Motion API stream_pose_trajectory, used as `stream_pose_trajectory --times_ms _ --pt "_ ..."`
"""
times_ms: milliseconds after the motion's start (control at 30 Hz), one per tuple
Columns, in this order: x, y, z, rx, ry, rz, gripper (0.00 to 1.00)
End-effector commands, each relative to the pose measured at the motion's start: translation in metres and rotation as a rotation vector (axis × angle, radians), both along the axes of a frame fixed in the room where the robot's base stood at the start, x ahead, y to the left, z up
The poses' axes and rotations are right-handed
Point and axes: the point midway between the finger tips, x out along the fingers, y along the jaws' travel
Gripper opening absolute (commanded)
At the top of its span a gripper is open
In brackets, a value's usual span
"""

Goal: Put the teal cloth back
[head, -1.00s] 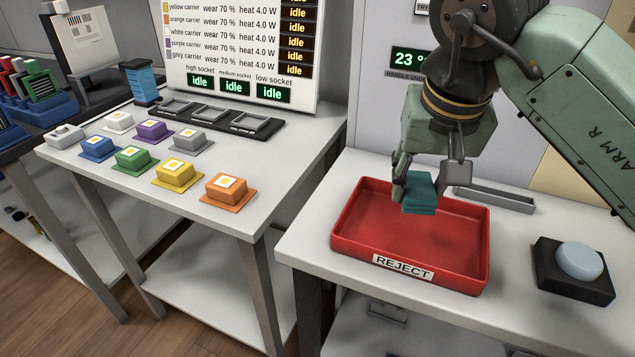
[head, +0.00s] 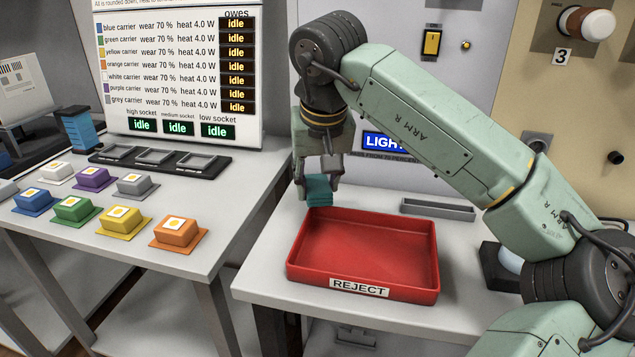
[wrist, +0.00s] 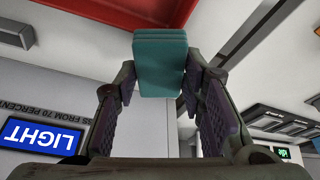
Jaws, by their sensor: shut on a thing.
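The teal cloth (head: 319,190) is a small folded block held between the fingers of my gripper (head: 317,180). In the head view it is in the air at the back left corner of the red REJECT tray (head: 362,290), close to the tray's rim. I cannot tell whether it touches anything below. In the wrist view the cloth (wrist: 160,64) sits between the two fingertips of my gripper (wrist: 160,80), with the red tray (wrist: 115,12) beyond it. The tray looks empty.
A narrow grey holder (head: 438,209) lies behind the tray. A dark box with a pale button (head: 510,258) is right of it, partly behind my arm. The left table holds several coloured carriers, such as the orange one (head: 179,232), and a dark socket strip (head: 160,159).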

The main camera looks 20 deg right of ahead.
Motion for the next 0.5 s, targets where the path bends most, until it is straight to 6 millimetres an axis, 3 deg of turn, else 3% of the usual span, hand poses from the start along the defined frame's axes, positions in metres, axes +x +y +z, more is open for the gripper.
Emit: stream_pose_trajectory --times_ms 100,200,367,500 --pt "0.023 -0.008 -0.001 0.002 0.000 0.001 0.05" --pt "0.033 -0.013 -0.003 0.002 0.000 0.001 0.05" --pt "0.037 -0.015 -0.010 0.000 0.001 0.001 0.05" --pt "0.036 -0.015 -0.028 0.003 0.000 0.002 0.05"
